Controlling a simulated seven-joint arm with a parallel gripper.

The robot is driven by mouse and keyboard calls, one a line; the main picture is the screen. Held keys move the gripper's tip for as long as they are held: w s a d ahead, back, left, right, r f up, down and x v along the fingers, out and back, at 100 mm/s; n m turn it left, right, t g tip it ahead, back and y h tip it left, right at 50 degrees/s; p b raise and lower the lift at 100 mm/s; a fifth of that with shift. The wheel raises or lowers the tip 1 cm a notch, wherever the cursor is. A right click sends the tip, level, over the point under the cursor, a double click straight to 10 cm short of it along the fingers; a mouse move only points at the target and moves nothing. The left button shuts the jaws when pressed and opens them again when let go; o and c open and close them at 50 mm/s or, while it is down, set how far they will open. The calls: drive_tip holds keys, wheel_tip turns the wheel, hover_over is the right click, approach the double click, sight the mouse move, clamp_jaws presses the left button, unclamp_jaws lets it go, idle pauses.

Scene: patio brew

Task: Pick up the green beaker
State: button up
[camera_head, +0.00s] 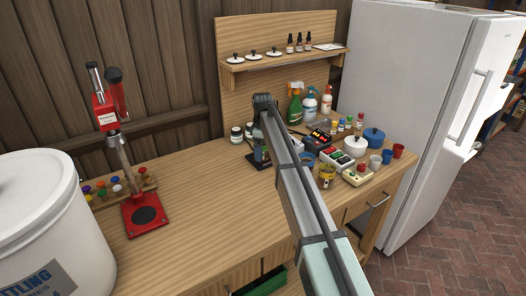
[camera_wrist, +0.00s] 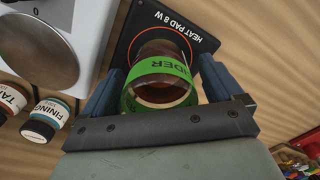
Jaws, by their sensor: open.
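The beaker (camera_wrist: 160,92) is clear glass with a bright green band and amber-brown contents. In the wrist view it stands on a black heat pad (camera_wrist: 128,43) marked "HEAT PAD 8 W". My gripper (camera_wrist: 161,68) is open, with one blue finger on each side of the beaker; I cannot tell whether either finger touches it. In the head view my arm reaches down to the back of the bench and largely covers this spot. Part of the dark pad (camera_head: 254,164) shows there beside the arm.
In the wrist view a white device (camera_wrist: 62,18) with a round metal plate is close left of the pad. Two small labelled jars, including a finings jar (camera_wrist: 42,121), stand at the left. In the head view a red press (camera_head: 146,214) stands left, with clear bench between.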

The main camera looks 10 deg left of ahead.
drive_tip(key=c, duration=1.2)
drive_tip(key=shift+r, duration=0.2)
drive_tip(key=shift+c, duration=0.2)
